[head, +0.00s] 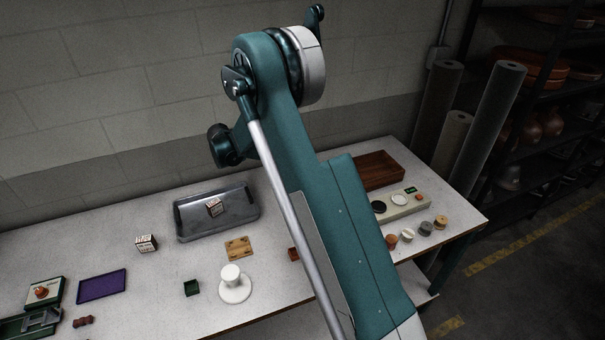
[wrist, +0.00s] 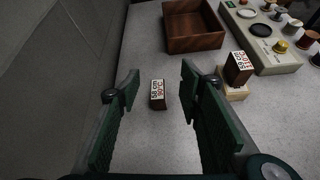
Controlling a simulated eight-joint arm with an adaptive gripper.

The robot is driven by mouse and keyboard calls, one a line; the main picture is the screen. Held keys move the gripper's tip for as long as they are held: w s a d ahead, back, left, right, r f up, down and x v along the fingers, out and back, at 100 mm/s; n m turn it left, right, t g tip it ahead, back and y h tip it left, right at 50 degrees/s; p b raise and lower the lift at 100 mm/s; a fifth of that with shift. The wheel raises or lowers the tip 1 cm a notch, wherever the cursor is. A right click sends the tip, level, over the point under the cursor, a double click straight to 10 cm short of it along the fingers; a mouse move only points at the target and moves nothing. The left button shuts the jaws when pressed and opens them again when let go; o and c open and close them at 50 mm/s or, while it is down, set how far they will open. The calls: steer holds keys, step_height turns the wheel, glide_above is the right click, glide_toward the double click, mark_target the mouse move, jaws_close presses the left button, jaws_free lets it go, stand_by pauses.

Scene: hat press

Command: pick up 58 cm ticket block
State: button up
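In the wrist view a small dark brown block (wrist: 157,103) with a white printed label stands on the grey table, in line with the gap between my fingers. Its print is too small to read surely. A second labelled brown block (wrist: 238,68) sits on a pale wooden base to the right of my right finger. My gripper (wrist: 160,82) is open and empty, with one dark green finger on each side of the gap. In the head view, two more labelled blocks show, one at the metal tray (head: 214,207) and one on the table (head: 147,243). My arm hides my gripper there.
A wooden box (wrist: 194,42) lies beyond the nearer block. A pale panel with round pads (wrist: 272,66) and several spools are at the right. A wall (wrist: 50,60) runs close along the left. The table around the nearer block is clear.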

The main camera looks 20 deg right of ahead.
steer(key=shift+n+g+h, duration=0.5)
steer(key=shift+h, duration=0.3)
steer(key=f, duration=0.2)
steer(key=w+f, duration=0.1)
steer(key=f, duration=0.2)
steer(key=w+f, duration=0.1)
steer(key=f, duration=0.1)
steer(key=shift+w+a+f+b, duration=0.1)
steer(key=shift+a+f+b, duration=0.25)
steer(key=shift+b, duration=0.05)
steer(key=shift+d, duration=0.1)
steer(key=shift+x, duration=1.2)
steer(key=shift+d, duration=0.1)
steer(key=shift+x, duration=2.55)
steer(key=shift+f, duration=0.1)
steer(key=shift+c, duration=0.5)
steer(key=c, duration=0.9)
